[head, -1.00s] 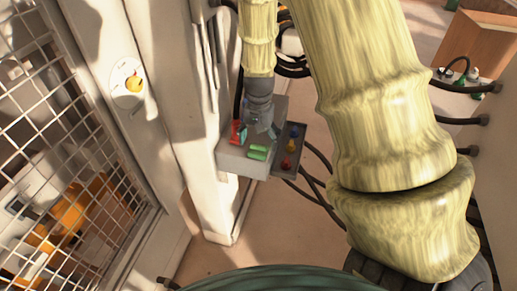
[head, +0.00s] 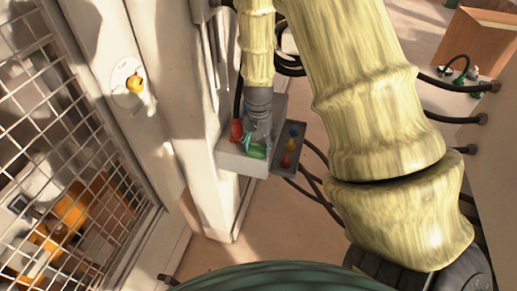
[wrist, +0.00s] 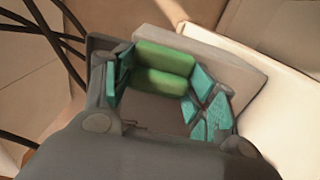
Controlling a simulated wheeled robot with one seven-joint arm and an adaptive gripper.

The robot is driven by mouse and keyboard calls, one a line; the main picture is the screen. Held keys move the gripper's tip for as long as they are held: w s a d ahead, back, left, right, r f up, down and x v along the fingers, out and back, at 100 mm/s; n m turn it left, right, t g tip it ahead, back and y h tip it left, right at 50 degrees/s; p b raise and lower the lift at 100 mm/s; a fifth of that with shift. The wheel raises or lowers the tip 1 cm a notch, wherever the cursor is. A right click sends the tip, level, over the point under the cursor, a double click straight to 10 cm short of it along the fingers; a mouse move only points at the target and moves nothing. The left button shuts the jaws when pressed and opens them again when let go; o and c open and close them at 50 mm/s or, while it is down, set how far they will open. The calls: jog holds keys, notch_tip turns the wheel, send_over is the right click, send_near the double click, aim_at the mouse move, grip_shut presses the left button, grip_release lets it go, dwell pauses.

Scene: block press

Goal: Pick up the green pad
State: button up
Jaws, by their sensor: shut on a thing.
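The green pad (head: 256,153) shows as two bright green bars at the top of a light grey block. In the wrist view the green pad (wrist: 163,56) lies between the teal-lined fingers. My gripper (head: 257,142) points down over the block and is shut on the green pad, gripping it from both sides; in the wrist view my gripper (wrist: 160,80) has one finger at each end of the bars. Whether the pad is clear of the block cannot be told.
The grey block (head: 240,165) also carries a red piece (head: 236,131) left of my gripper. A dark panel (head: 289,160) with blue, yellow and red knobs adjoins it on the right. A white post stands to the left, a wire mesh further left. Black cables hang at right.

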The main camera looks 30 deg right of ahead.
aim_at(258, 143)
jog(key=shift+r+b, duration=0.45)
jog(key=shift+r, duration=0.45)
jog(key=shift+r+b, duration=0.3)
jog(key=shift+r, duration=0.55)
jog(key=s+a+b, duration=0.1)
jog(key=s, duration=0.7)
jog(key=s+a+r+b, duration=0.1)
jog(key=s+a+b, duration=0.1)
jog(key=s, duration=0.5)
jog(key=shift+s+r, duration=0.25)
jog(key=shift+s, duration=0.15)
